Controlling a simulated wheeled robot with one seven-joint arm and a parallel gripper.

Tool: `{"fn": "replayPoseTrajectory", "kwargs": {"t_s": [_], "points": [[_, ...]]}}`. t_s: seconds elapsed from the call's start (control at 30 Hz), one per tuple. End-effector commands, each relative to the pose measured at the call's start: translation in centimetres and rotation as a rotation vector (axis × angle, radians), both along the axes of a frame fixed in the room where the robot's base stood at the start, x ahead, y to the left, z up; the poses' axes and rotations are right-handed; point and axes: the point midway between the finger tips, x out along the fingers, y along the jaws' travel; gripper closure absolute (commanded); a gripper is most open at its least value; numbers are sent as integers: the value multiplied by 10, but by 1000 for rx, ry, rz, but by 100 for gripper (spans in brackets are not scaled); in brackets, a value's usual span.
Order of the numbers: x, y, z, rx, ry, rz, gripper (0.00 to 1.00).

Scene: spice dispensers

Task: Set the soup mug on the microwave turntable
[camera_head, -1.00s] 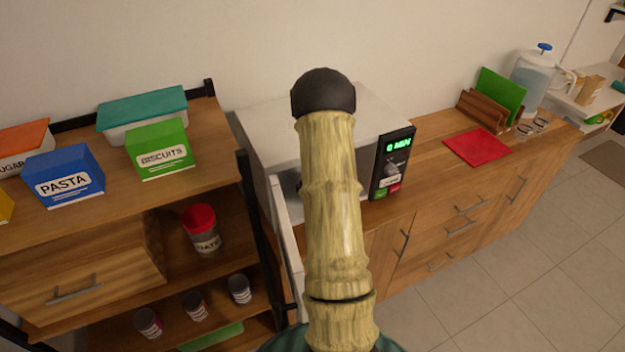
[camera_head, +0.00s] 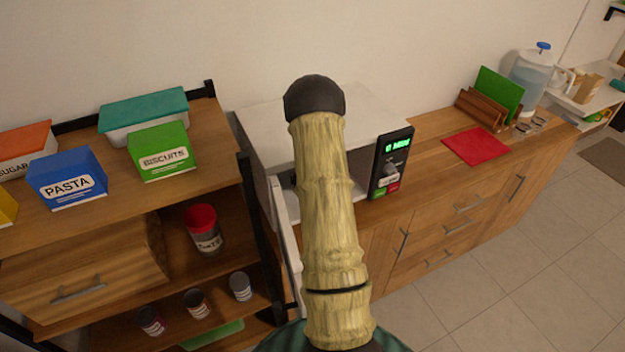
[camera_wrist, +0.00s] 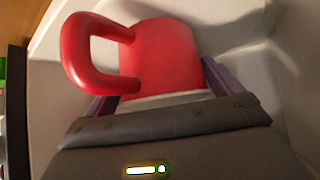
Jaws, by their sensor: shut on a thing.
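The red soup mug (camera_wrist: 165,55) fills the middle of the wrist view, with its handle (camera_wrist: 85,55) toward the left. My gripper (camera_wrist: 158,92) is shut on the mug, a purple finger on each side. Pale microwave surfaces surround the mug in the wrist view. In the head view the microwave (camera_head: 262,140) stands on the counter with its white door (camera_head: 284,240) open. My arm covers the opening there, hiding the gripper and mug. I cannot clearly make out the turntable or tell whether the mug touches it.
The microwave's control panel (camera_head: 391,165), with a lit green display, is right of the opening. A shelf unit with a black post (camera_head: 262,235) stands close on the left.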

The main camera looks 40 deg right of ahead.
Motion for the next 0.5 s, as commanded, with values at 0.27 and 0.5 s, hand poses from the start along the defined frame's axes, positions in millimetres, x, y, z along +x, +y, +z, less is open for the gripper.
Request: {"fn": "replayPoseTrajectory", "kwargs": {"t_s": [0.27, 0.5], "points": [[-1, 0, -1, 0, 0, -1, 0], [-4, 3, 7, -1, -1, 0, 0]]}}
